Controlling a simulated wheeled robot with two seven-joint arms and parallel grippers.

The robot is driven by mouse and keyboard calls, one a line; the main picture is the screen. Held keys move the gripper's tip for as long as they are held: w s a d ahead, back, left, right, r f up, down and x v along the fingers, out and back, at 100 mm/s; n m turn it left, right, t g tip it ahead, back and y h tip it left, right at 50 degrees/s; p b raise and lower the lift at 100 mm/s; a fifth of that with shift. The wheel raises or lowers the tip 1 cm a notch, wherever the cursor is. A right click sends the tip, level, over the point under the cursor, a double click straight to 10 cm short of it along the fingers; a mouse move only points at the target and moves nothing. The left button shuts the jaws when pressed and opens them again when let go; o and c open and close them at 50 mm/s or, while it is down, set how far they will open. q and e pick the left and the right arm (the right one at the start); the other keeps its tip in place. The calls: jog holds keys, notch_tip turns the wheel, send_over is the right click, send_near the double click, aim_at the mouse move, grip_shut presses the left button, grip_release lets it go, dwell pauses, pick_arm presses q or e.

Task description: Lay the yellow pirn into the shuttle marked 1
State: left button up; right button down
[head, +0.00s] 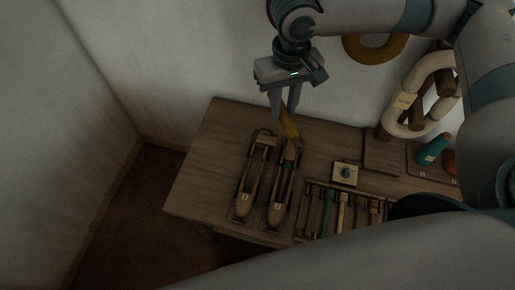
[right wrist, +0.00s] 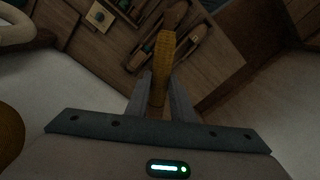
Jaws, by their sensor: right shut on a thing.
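My right gripper (head: 283,115) is shut on the yellow pirn (head: 289,122) and holds it tilted. In the head view the pirn's lower end overlaps the far end of the right-hand shuttle (head: 277,212); I cannot tell if they touch. The left-hand shuttle (head: 243,197) lies beside it, roughly parallel. Both are brown wooden boats with long dark hollows and small pale number tags, too small to read surely. In the right wrist view the yellow pirn (right wrist: 162,62) stands out between the fingers, with the shuttles beyond it. My left gripper is out of view.
A divided tray (head: 299,225) with several coloured pirns lies right of the shuttles. A small pale box with a dark knob (head: 345,173) sits behind it. A cream yarn hank (head: 397,118) stands at the back right. The wooden table's left part (head: 205,165) is bare.

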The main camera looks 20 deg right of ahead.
jog(key=shift+w+a+f, duration=0.15)
jog(key=shift+a+f, duration=0.05)
jog(key=shift+a, duration=0.1)
jog(key=w+a+f+m+t+y+p, duration=0.1)
jog(key=w+a+f+m+y+p, duration=0.2)
jog(key=f, duration=0.4)
jog(key=w+a+f+m+y+p, duration=0.1)
jog(key=w+a+f+p, duration=0.15)
jog(key=a+f, duration=0.4)
jog(key=s+d+f+m+t, duration=0.2)
jog(key=d+f, duration=0.3)
jog(key=f, duration=0.4)
jog(key=shift+d+f+m+y+p, duration=0.15)
jog(key=shift+f+m+y+p, duration=0.05)
jog(key=shift+m+y+p, duration=0.2)
jog(key=shift+f, duration=0.15)
notch_tip(320, 180, down, 5)
jog(key=b, duration=0.6)
jog(key=shift+f+b, duration=0.15)
jog(key=shift+b, duration=0.25)
jog(key=shift+f, duration=1.1)
